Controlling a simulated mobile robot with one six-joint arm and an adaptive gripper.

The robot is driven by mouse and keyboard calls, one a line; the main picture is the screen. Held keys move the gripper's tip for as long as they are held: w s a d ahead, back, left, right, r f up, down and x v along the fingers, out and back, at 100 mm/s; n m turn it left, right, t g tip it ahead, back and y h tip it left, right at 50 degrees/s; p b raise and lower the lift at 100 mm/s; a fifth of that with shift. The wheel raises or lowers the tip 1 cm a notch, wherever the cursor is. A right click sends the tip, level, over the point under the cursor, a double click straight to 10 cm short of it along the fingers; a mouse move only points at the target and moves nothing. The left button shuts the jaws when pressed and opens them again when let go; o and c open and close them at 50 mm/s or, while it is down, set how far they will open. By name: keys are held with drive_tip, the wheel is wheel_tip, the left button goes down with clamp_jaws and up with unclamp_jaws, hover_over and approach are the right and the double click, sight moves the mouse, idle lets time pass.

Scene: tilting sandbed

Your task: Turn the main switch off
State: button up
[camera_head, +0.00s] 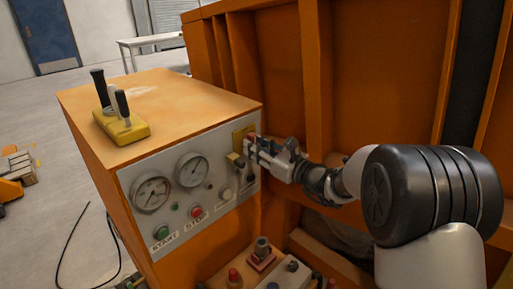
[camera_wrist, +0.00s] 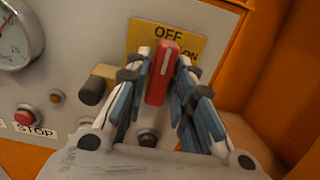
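The main switch has a red handle (camera_wrist: 161,74) with a white line on it, on a yellow plate (camera_wrist: 141,36) marked OFF at the top and ON at the right. In the wrist view the handle points up at OFF, in line with the plate. My gripper (camera_wrist: 164,82) has one finger on each side of the handle, and both fingertips appear to touch it. In the head view my gripper (camera_head: 252,147) reaches the right end of the grey panel (camera_head: 130,181), and its fingers largely hide the handle there.
Gauges, a green START button (camera_head: 162,232), a red STOP button (camera_head: 196,211) and small knobs sit left of the switch. A yellow lever box (camera_head: 122,129) stands on the orange cabinet. An orange ribbed wall (camera_head: 370,60) rises behind my arm.

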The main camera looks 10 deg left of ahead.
drive_tip(key=shift+o, duration=1.4)
drive_tip(key=v, duration=1.2)
